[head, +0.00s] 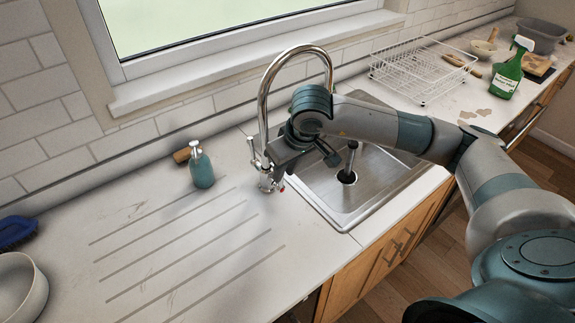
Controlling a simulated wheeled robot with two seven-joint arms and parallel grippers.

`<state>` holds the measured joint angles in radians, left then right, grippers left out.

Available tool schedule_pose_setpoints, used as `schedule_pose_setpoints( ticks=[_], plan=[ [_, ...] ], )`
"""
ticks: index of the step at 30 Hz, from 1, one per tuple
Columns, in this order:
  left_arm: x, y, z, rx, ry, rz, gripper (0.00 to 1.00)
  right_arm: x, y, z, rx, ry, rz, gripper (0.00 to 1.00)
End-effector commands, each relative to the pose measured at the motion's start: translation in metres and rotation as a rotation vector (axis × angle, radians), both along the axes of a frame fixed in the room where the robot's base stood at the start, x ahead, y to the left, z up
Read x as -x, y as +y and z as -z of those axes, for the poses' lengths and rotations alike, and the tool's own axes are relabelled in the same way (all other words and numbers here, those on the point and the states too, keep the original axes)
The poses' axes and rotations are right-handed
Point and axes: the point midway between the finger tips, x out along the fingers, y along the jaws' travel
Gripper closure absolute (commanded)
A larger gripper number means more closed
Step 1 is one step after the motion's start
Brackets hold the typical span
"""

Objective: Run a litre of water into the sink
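The chrome tap (264,105) has a tall curved spout that arches over the sink. Its base, with small levers and a red mark, stands at the sink's left edge. The steel sink (385,185) has a dark drain (347,177); a dark upright piece shows just above it. I see no water stream, but my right arm hides the spout's lower end. My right gripper (278,160) is at the tap's base, close to the levers; I cannot tell whether it touches them. Its fingertips are not clear. My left gripper is not in view.
A teal soap bottle (202,168) stands left of the tap, with a brown item (181,155) beside it. A white dish rack (422,70) and a green spray bottle (508,72) stand at the right. A bowl (20,290) and blue brush (15,232) are far left. The grooved drainer (150,255) is clear.

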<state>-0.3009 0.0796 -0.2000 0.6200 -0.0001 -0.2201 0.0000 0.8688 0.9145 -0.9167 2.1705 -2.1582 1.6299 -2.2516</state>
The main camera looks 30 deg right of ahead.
Motion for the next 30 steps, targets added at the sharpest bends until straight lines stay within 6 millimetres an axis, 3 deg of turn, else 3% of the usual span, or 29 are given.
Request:
schedule_pose_setpoints(
  ticks=[17, 30],
  plan=[
    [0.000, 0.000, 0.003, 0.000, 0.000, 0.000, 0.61, -0.003, 0.000, 0.010, 0.000, -0.001, -0.001, 0.78],
    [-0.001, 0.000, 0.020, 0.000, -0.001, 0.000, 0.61, -0.005, -0.013, 0.018, 0.002, 0.000, 0.001, 0.78]
  ],
)
